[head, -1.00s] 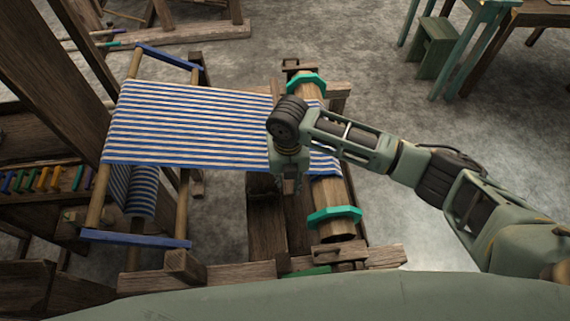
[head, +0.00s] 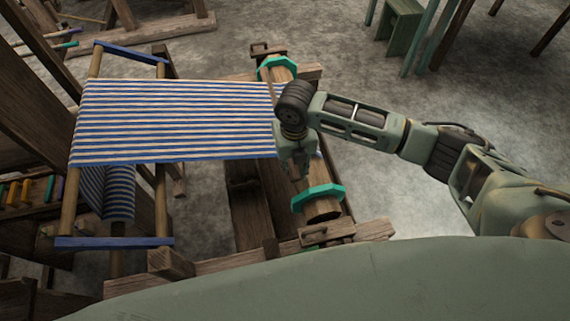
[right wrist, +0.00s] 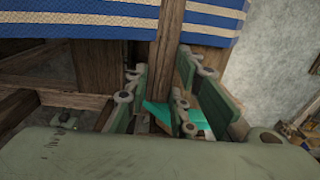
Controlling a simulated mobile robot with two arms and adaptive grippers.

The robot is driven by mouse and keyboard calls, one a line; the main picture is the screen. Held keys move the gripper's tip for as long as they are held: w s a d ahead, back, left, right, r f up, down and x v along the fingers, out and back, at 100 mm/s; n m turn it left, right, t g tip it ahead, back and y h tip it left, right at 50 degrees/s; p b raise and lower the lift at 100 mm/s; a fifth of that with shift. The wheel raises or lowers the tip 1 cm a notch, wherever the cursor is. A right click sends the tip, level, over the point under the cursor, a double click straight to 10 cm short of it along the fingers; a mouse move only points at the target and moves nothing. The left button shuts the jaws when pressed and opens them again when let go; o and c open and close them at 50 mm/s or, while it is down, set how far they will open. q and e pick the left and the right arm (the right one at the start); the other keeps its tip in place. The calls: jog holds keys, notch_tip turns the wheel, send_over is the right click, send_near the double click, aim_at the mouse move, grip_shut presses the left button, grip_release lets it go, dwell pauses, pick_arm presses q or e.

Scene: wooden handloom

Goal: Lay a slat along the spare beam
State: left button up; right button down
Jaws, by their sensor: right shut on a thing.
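The round wooden beam with teal end flanges (head: 319,172) lies along the right side of the loom, with the near flange (head: 318,197) in clear view. I take it for the spare beam. My right gripper (head: 297,172) points down over the beam's left side, just short of the near flange. In the right wrist view its green fingers (right wrist: 165,95) stand either side of a narrow brown wooden strip, seemingly the slat (right wrist: 167,45). The gripper hides most of the slat in the head view; I cannot tell whether it touches the beam. My left gripper is out of view.
Striped blue and white cloth (head: 180,120) stretches from the left rollers to the beam, close beside my right gripper. Dark loom timbers (head: 245,205) stand left of the beam. A green stool (head: 400,35) is at the back right. Floor right of the beam is clear.

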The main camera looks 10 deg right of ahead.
aim_at(312, 169)
jog(key=shift+d+f, duration=0.2)
jog(key=shift+d, duration=0.85)
jog(key=shift+d+f, duration=0.2)
jog(key=shift+d, duration=0.45)
jog(key=shift+d+f, duration=0.25)
jog(key=shift+d, duration=0.55)
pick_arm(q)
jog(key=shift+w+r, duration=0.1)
pick_arm(e)
jog(key=shift+d, duration=0.35)
jog(key=c, duration=1.4)
grip_release()
jog(key=shift+f, duration=0.1)
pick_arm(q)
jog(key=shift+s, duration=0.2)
